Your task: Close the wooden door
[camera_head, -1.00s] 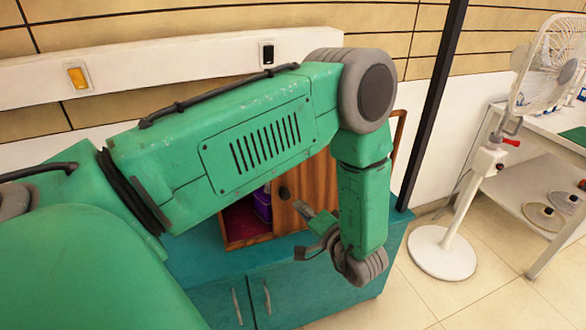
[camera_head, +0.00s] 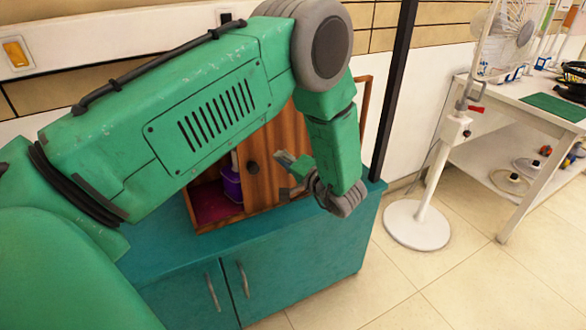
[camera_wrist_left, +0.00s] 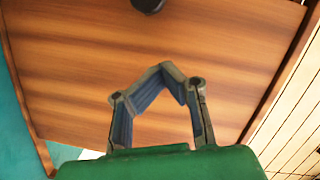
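The wooden door (camera_head: 270,150), with a dark round knob (camera_head: 253,167), stands partly open on a small wooden cabinet. The door also fills most of the left wrist view (camera_wrist_left: 80,70), its knob (camera_wrist_left: 147,5) at the top edge. My left gripper (camera_head: 283,172) is in front of the door, to the right of the knob. In the left wrist view its fingertips (camera_wrist_left: 168,74) meet, with nothing seen between them. Whether they touch the door cannot be told. My arm hides the cabinet's upper part. My right gripper is not in view.
The wooden cabinet stands on a teal cupboard (camera_head: 300,235); a purple object (camera_head: 231,184) sits inside it. A dark post (camera_head: 393,90) rises behind. The tiled floor between cupboard and fan is clear.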

